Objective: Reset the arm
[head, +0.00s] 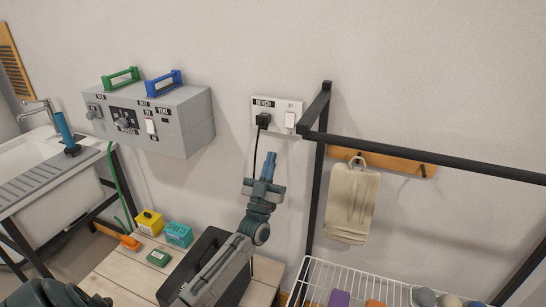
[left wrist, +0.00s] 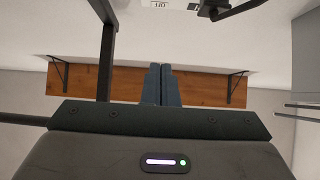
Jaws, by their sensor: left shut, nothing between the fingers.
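My left gripper (head: 269,166) is raised in front of the pale wall, below the wall socket panel in the head view. Its fingers point up in that picture. In the left wrist view the two blue-grey fingers (left wrist: 162,84) lie side by side, shut, with nothing between them. My right gripper does not show in either view.
A socket panel (head: 277,114) with a black plug (head: 263,121) and hanging cord is behind the gripper. A black metal frame (head: 319,165) stands close on the right. A grey control box (head: 185,130) is left. Yellow (head: 149,222) and teal (head: 179,234) boxes sit on a wooden tabletop (head: 110,270).

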